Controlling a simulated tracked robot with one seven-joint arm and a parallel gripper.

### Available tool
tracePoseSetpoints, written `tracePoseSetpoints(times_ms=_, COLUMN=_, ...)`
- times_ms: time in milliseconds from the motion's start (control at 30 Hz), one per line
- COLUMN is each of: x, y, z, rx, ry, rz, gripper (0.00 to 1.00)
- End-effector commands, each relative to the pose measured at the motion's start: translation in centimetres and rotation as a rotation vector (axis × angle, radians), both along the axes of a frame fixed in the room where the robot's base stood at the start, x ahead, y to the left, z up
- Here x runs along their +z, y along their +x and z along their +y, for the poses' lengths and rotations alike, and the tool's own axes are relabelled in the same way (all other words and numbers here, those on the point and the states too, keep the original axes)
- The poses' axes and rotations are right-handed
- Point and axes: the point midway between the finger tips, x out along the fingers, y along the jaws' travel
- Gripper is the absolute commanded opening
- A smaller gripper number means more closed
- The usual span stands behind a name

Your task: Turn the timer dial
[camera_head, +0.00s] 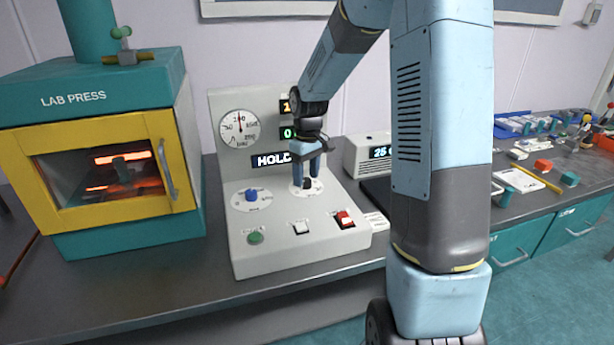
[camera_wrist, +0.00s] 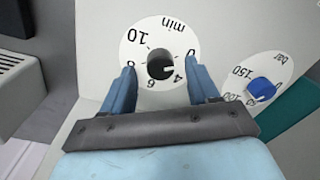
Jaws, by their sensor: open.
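The timer dial is a black knob (camera_head: 307,183) on a white round scale marked in min, on the sloped front of the grey control box (camera_head: 245,262). In the wrist view the black knob (camera_wrist: 160,66) shows between my fingers, with scale numbers around it. My gripper (camera_head: 307,176) points down at the dial. Its blue fingers (camera_wrist: 160,78) are open, one on each side of the knob, with a visible gap to it on both sides. How deep the fingertips reach beside the knob I cannot tell.
A blue pressure dial (camera_head: 251,195) marked bar sits to the left. A green button (camera_head: 256,238), a white switch (camera_head: 300,227) and a red switch (camera_head: 345,219) lie in front.

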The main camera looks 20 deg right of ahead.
Motion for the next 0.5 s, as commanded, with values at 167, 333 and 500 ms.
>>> tracePoseSetpoints(times_ms=167, x=-0.83, y=-0.05, z=0.06, rx=0.0, ry=0.0, rz=0.0, gripper=0.6)
tracePoseSetpoints(times_ms=333, x=-0.91, y=-0.04, z=0.07, rx=0.001, ry=-0.001, rz=-0.001, gripper=0.6)
tracePoseSetpoints(times_ms=500, x=-0.9, y=-0.04, z=0.09, rx=0.001, ry=-0.001, rz=-0.001, gripper=0.53)
